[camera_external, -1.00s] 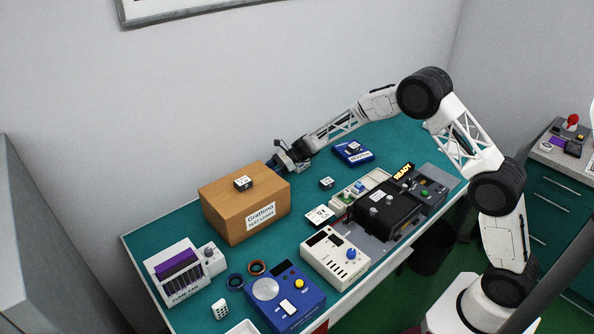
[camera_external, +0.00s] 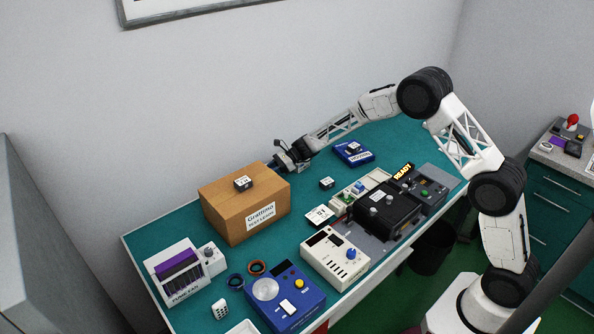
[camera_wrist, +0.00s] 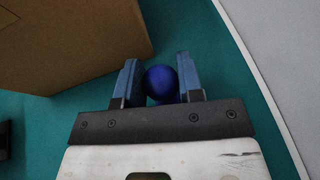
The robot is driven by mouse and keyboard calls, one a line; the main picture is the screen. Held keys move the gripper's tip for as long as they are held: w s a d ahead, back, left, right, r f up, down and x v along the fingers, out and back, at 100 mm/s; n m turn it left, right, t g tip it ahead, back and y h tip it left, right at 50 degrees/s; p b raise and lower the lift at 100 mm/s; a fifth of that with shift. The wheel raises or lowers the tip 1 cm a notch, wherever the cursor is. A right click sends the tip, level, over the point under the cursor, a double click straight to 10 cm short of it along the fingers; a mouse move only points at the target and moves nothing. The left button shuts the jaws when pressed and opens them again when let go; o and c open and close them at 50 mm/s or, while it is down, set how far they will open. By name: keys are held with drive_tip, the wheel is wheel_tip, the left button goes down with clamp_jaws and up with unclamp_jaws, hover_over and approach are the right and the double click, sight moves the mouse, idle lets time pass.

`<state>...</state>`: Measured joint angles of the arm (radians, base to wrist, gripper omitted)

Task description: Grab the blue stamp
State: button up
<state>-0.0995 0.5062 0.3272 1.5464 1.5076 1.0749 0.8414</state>
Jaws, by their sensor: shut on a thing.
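The blue stamp (camera_wrist: 161,82) shows in the wrist view as a round dark-blue knob between the two fingers of my gripper (camera_wrist: 160,78). My gripper is shut on it, with the left finger against the knob and the right finger close beside it. The lower part of the stamp is hidden. In the external view my gripper (camera_external: 276,166) is behind the right end of the cardboard box, and the stamp cannot be made out there.
A blue tray (camera_external: 353,153) lies to the right. Several devices, including a white tester (camera_external: 335,260), fill the front. The wall is close behind.

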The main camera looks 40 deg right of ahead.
drive_tip(key=shift+r, duration=0.15)
drive_tip(key=shift+r, duration=0.6)
wheel_tip(320, 180, up, 2)
drive_tip(key=shift+r, duration=0.1)
drive_tip(key=s+d+r, duration=0.1)
drive_tip(key=s+d, duration=0.3)
drive_tip(key=s, duration=1.1)
drive_tip(key=shift+s+r, duration=0.15)
drive_tip(key=shift+s, duration=0.1)
